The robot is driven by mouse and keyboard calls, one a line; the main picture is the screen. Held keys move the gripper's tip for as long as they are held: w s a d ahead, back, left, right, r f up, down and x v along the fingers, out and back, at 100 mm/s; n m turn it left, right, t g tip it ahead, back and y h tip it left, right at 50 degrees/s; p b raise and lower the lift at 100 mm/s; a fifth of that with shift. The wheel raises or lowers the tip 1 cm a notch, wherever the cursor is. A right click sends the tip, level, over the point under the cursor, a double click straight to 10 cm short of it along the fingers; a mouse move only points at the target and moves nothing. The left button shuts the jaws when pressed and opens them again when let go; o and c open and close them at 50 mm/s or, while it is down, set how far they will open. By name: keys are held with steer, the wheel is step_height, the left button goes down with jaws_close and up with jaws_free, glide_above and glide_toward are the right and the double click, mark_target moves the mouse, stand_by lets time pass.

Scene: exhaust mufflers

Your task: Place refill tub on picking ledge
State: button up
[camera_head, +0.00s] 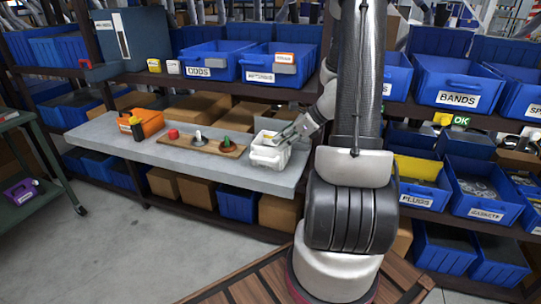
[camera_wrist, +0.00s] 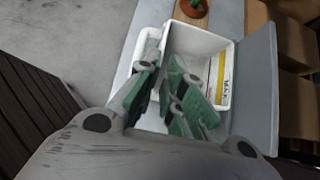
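The refill tub (camera_head: 269,153) is a white open box near the right end of the grey picking ledge (camera_head: 215,172). In the head view it appears to rest on the ledge, upright. In the wrist view the white tub (camera_wrist: 231,48) shows from above, with a yellow-and-white label inside. My gripper (camera_wrist: 165,72) has its green-padded fingers close together on either side of the tub's near wall, one outside and one inside. They look shut on the wall, though the contact is partly hidden. In the head view my gripper (camera_head: 297,130) reaches the tub from the right.
A wooden board (camera_head: 200,143) with red, grey and green-topped pieces lies left of the tub. An orange bin (camera_head: 150,121) and a dark bottle (camera_head: 137,130) stand farther left. Blue bins (camera_head: 205,60) fill the shelf above. Cardboard boxes (camera_head: 205,107) sit behind the ledge.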

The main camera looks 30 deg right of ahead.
glide_above(266, 166)
step_height(266, 166, down, 6)
steer(key=shift+w+d+r, duration=0.1)
jaws_close()
